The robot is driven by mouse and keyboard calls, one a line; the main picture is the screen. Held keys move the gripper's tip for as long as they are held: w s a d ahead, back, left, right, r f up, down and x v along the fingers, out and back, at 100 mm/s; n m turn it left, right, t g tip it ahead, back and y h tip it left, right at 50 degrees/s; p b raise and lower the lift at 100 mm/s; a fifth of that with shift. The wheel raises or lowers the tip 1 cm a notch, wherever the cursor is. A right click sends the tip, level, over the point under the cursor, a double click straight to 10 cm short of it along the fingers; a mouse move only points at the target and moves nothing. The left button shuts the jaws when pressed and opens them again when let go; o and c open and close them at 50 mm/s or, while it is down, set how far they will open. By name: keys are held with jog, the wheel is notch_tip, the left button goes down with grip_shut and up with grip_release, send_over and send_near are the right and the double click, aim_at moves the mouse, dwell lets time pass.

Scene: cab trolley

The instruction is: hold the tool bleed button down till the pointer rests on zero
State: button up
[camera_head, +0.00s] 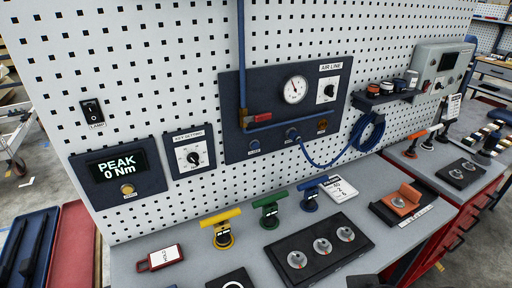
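The dark air line panel (275,107) is mounted on the white pegboard. Its round white gauge (294,89) has a pointer standing near upright; the scale is too small to read, so I cannot tell if it is on zero. Low on the panel are a round grey-blue button (254,145), a blue fitting (292,134) with a hose on it, and an orange-brown round piece (322,125). Their small labels are unreadable, so I cannot tell which is the tool bleed button. My gripper is not in view.
A blue pipe with a red valve handle (262,118) runs into the panel. A coiled blue hose (368,132) hangs to its right. Yellow, green (269,210) and blue T-handled tools stand on the grey bench (185,222) below. A black tray (318,247) holds round metal pieces.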

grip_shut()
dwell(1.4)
